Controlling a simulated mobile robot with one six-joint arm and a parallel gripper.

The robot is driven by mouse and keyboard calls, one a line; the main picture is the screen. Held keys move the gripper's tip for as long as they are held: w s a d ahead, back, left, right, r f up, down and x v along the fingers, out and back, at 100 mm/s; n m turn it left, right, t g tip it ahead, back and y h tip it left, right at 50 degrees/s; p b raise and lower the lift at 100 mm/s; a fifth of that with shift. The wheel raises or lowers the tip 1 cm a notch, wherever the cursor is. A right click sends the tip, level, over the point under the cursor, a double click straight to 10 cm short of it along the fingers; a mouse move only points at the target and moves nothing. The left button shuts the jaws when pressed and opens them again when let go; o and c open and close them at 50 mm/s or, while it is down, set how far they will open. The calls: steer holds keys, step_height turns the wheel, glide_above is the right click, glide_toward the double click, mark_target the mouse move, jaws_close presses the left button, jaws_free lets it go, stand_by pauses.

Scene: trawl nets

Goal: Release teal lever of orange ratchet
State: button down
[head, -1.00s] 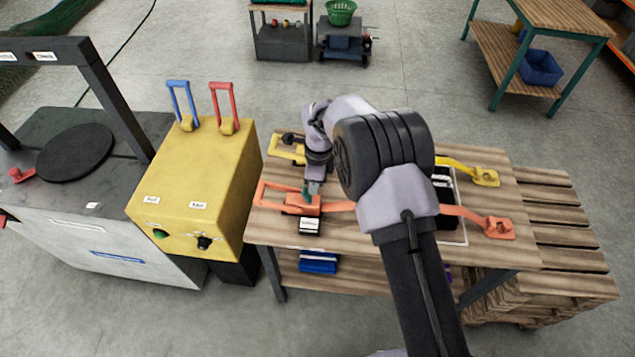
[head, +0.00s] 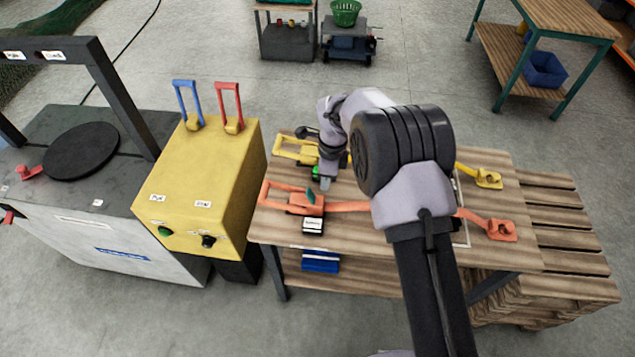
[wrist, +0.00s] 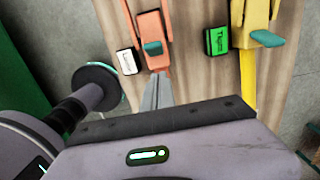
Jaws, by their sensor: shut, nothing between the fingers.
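The orange ratchet (head: 297,206) lies on the wooden bench, with its looped handle to the left and an orange strap running right. Its teal lever (head: 311,197) stands up from the body; it also shows in the wrist view (wrist: 153,48). My gripper (head: 325,186) is shut and empty. In the head view it is beside the ratchet, to the right and toward the far side. In the wrist view the fingers (wrist: 158,82) point at the ratchet body's end, just below the lever. Whether they touch the ratchet is unclear.
A yellow ratchet (head: 295,149) lies behind, with its own teal lever (wrist: 267,38) and a green-labelled block (wrist: 217,41). A white-labelled block (head: 313,226) sits before the orange ratchet. A yellow box (head: 205,165) with blue and red handles stands left of the bench.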

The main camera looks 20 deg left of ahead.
step_height(320, 180, up, 11)
steer(key=p, duration=0.2)
steer(key=shift+d, duration=0.15)
steer(key=shift+f, duration=0.1)
steer(key=s+d+r+n+t+y+b, duration=0.1)
steer(key=s+d+r+n+b, duration=0.15)
steer(key=d+r, duration=0.5)
steer(key=s+d+r+n+t+b, duration=0.2)
steer(key=s+d+r+b, duration=0.3)
steer(key=d, duration=0.4)
steer(key=s+d+f+n+t+b, duration=0.1)
steer(key=s+d+n+b, duration=0.1)
steer(key=s+d, duration=0.4)
steer(key=s+d+f+n+t+b, duration=0.1)
steer(key=s+d+n, duration=0.3)
steer(key=s, duration=0.9)
steer(key=shift+s+d+t+b, duration=0.15)
steer(key=shift+d+t+b, duration=0.3)
steer(key=shift+d, duration=0.45)
